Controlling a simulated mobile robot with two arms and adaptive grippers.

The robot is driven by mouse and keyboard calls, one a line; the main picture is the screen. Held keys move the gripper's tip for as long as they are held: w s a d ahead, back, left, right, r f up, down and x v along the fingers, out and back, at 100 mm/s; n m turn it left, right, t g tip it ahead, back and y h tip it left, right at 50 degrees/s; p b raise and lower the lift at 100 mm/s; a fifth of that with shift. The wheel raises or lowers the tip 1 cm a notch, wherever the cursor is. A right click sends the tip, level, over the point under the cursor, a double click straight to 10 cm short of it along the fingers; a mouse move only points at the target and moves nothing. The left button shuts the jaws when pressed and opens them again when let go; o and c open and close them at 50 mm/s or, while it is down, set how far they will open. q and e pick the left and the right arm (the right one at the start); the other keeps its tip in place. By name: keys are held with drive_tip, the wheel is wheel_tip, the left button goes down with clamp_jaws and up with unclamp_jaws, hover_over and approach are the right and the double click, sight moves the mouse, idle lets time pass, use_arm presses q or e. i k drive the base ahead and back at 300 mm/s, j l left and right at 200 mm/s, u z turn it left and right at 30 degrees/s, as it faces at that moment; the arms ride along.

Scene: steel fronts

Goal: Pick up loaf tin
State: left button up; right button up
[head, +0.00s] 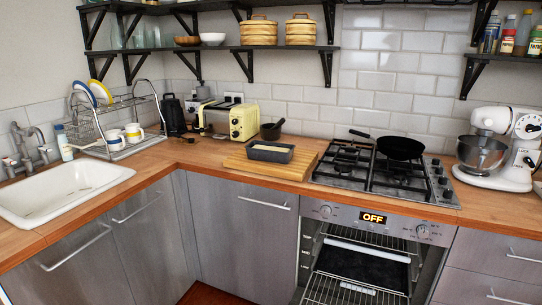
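The loaf tin (270,152) is a dark grey rectangular tin in the head view. It sits upright on a wooden cutting board (246,167) on the counter, left of the gas hob. Neither of my grippers shows in the head view, so I cannot see whether they are open or shut. Nothing covers the tin.
A gas hob (360,178) with a black frying pan (400,148) is right of the board. A yellow toaster (244,123) and a dark mortar (270,132) stand behind it. The oven door below is open, with its racks (355,290) showing. Bare counter (185,153) lies to the left.

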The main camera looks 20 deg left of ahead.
sight(270, 152)
drive_tip(key=i+j, duration=0.2)
drive_tip(key=i+j+z, duration=0.1)
drive_tip(key=j, duration=0.3)
drive_tip(key=i+j+z, duration=0.1)
drive_tip(key=i+j, duration=0.3)
drive_tip(key=j, duration=0.2)
